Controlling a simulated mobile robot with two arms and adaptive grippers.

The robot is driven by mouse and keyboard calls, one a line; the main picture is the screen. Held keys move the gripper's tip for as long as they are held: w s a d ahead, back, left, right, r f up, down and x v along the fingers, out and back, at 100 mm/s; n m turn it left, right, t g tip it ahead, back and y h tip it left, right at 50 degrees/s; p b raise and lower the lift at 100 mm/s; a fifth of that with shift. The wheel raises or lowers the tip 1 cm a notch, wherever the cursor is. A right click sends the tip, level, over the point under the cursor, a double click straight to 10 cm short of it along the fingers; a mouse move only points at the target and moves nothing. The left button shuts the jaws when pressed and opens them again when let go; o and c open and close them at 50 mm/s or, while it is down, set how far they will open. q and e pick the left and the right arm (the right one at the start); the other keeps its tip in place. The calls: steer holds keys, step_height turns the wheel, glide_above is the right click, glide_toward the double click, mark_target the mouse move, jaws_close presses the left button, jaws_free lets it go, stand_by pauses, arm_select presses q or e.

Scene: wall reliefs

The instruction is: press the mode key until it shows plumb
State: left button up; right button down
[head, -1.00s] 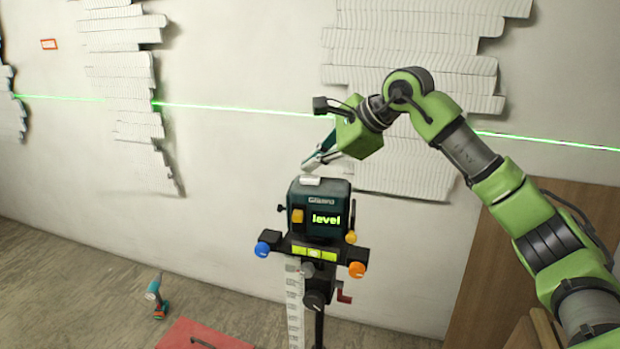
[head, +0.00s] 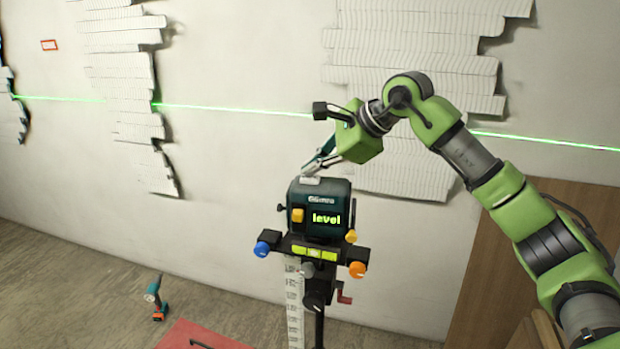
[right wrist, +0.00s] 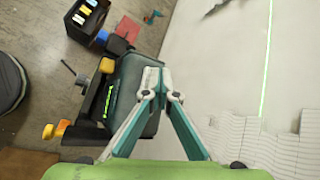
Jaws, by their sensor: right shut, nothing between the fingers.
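The laser device (head: 318,222) is a dark teal box on a stand, and its display (head: 326,219) reads "level" in yellow-green letters. A pale key (head: 310,181) sits on its top. My right gripper (head: 306,172) is shut and empty, with its tips down at the pale key; I cannot tell whether they press it. In the right wrist view the gripper (right wrist: 152,95) covers part of the key (right wrist: 151,76) on the device's top (right wrist: 130,76). An orange-yellow knob (head: 297,215) is on the device's front. My left gripper is not in view.
A green laser line (head: 230,109) crosses the wall and its white ribbed reliefs (head: 420,80). Blue (head: 262,249) and orange (head: 357,269) knobs flank a bubble level (head: 314,253) below the device. A drill (head: 157,297) stands on the floor near a red case (head: 205,338). Wooden boards (head: 500,265) lean right.

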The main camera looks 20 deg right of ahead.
mark_target(313, 178)
steer(key=shift+f, duration=0.35)
steer(key=shift+r, duration=0.1)
stand_by(0.4)
steer(key=shift+r+p, duration=0.45)
steer(key=shift+r, duration=0.4)
steer(key=shift+r+p, duration=1.95)
steer(key=shift+r, duration=0.65)
steer(key=shift+f, duration=0.1)
